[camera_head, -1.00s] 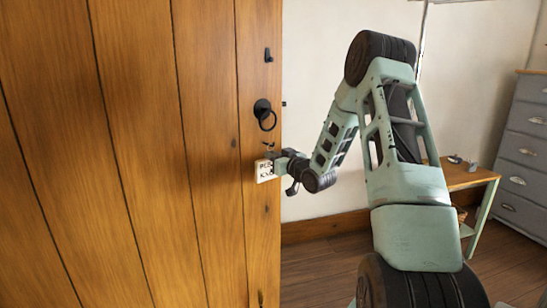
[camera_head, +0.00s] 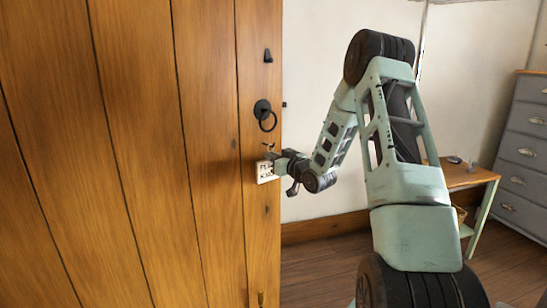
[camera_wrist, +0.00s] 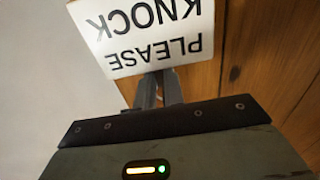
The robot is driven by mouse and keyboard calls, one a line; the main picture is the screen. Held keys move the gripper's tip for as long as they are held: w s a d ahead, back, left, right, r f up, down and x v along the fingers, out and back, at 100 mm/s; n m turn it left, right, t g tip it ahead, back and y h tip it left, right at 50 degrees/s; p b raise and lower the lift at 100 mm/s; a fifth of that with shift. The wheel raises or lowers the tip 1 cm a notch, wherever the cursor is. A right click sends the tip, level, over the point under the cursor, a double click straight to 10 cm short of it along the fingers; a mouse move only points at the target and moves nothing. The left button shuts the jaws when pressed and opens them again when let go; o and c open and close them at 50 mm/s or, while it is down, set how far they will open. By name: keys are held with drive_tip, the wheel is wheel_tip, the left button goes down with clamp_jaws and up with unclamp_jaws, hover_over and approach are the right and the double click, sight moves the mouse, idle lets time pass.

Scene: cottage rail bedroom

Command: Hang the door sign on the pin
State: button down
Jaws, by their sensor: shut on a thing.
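The door sign (camera_head: 264,174) is a small white plate beside the right edge of the wooden door. In the wrist view the sign (camera_wrist: 150,35) reads "PLEASE KNOCK" upside down. My gripper (camera_head: 271,158) is shut on the sign; its fingers (camera_wrist: 159,88) meet the edge below the word "PLEASE". A small dark hook-like shape (camera_head: 268,146) shows just above the sign; I cannot tell whether it is the pin or part of the sign. Contact between sign and door is not clear.
The plank door (camera_head: 150,150) fills the left side. A black ring handle (camera_head: 264,114) is above the sign, and a small black fitting (camera_head: 268,55) is higher. A wooden table (camera_head: 463,179) and a grey drawer chest (camera_head: 523,150) stand at right.

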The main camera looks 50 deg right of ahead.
drive_tip(key=shift+s+f, duration=0.15)
drive_tip(key=shift+f, duration=0.3)
drive_tip(key=c, duration=1.4)
unclamp_jaws()
drive_tip(key=shift+c, duration=0.2)
drive_tip(key=shift+s, duration=0.1)
drive_tip(key=s+a, duration=0.3)
drive_tip(key=s, duration=1.3)
drive_tip(key=shift+s+r, duration=0.3)
drive_tip(key=shift+r, duration=0.1)
